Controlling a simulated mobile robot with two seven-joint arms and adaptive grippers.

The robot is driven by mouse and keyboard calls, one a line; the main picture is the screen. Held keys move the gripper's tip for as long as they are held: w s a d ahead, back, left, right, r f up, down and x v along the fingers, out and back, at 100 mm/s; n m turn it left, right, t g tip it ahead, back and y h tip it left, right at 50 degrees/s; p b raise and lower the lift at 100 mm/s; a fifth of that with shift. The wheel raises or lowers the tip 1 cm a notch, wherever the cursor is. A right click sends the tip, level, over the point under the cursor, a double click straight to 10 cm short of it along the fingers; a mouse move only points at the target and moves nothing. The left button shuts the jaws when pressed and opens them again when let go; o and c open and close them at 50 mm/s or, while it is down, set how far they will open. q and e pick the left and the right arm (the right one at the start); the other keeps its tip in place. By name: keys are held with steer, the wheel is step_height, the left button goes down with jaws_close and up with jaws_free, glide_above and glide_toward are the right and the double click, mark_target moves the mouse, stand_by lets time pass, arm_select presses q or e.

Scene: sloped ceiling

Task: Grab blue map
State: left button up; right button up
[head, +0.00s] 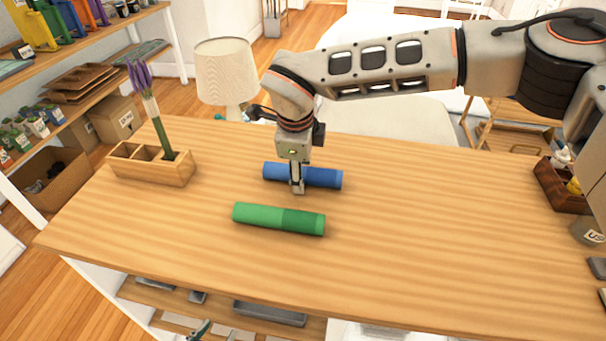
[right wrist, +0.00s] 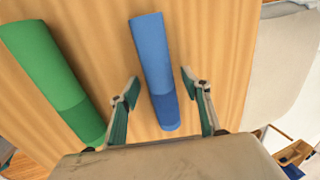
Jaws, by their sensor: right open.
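The blue map (head: 325,178) is a rolled tube lying on the wooden table, lighter blue at one end and darker at the other. My right gripper (head: 297,188) points down over it in the head view and hides part of it. In the right wrist view my right gripper (right wrist: 160,95) is open, with one finger on each side of the blue map (right wrist: 152,60), both apart from it. A green map (head: 278,219) lies nearer the front edge. Tips of my left gripper (head: 215,331) show at the bottom edge, spread apart and empty; the rest is cut off.
A wooden holder (head: 150,168) with a purple flower stands at the table's left, with a lamp (head: 226,75) behind the table. A brown tray (head: 560,189) with small items sits at the far right. The table between is clear.

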steer(key=c, duration=1.1)
steer(key=shift+c, duration=0.2)
steer(key=shift+r, duration=0.1)
steer(key=shift+c, duration=0.2)
